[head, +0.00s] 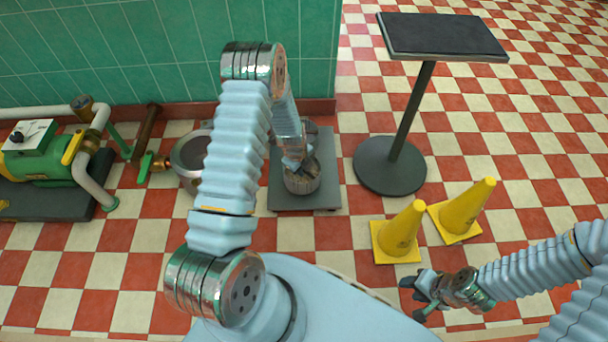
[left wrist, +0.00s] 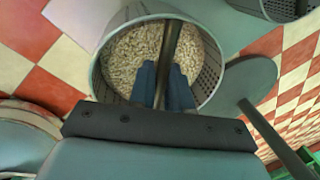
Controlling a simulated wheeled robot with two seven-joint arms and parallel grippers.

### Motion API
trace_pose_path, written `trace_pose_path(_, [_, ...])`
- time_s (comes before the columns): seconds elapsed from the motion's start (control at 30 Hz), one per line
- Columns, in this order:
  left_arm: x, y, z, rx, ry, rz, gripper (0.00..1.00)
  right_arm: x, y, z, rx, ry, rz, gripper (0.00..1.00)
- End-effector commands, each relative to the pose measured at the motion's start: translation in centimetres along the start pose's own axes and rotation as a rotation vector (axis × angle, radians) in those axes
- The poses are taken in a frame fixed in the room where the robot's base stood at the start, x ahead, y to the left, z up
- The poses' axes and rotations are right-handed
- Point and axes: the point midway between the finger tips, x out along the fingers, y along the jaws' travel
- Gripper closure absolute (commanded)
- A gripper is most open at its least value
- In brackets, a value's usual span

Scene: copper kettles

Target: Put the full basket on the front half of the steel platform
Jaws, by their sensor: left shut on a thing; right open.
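The full basket (left wrist: 128,52) is a grey perforated tub filled with pale grains, with a bar handle across its top. My left gripper (left wrist: 166,92) is shut on that handle. In the head view the basket (head: 302,184) shows below the left gripper (head: 294,163), over the front part of the grey steel platform (head: 328,192). I cannot tell whether its bottom touches the platform. My right gripper (head: 421,295) is open and empty at the lower right, away from the basket.
Another perforated container (left wrist: 270,8) shows beyond the held basket. A metal pot (head: 187,153) stands left of the platform; a black pedestal stand (head: 390,170) stands to its right. Two yellow cones (head: 402,232) are nearer. A green pump (head: 45,168) is far left.

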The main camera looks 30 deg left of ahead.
Motion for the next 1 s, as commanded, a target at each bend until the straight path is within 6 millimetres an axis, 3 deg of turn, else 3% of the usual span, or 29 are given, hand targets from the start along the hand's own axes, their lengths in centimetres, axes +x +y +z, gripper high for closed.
trace_pose_path(0.17, [1.8,-0.7,0.1,0.000,0.001,0.001,1.00,0.4,0.1,0.0,0.000,-0.001,-0.001,0.57])
trace_pose_path(0.33, [4.1,-0.1,0.1,-0.003,0.000,0.001,1.00,0.7,0.2,0.1,0.000,-0.002,-0.002,0.57])
trace_pose_path(0.73, [4.7,0.0,0.1,-0.001,0.000,0.000,1.00,1.1,0.3,0.1,-0.001,-0.003,-0.002,0.57])
trace_pose_path(0.77, [4.6,0.0,0.1,-0.002,0.000,0.001,0.79,1.0,0.2,0.1,-0.001,-0.003,-0.003,0.57])
trace_pose_path(0.8, [4.5,0.0,0.1,-0.002,0.000,0.001,0.73,0.9,0.2,0.1,-0.001,-0.003,-0.003,0.57])
trace_pose_path(0.9, [4.5,0.0,0.1,-0.002,0.000,0.001,0.58,0.9,0.2,0.1,-0.001,-0.003,-0.003,0.57])
trace_pose_path(1.0, [4.5,0.0,0.1,-0.001,0.000,0.001,0.56,0.9,0.2,0.1,-0.001,-0.003,-0.003,0.57])
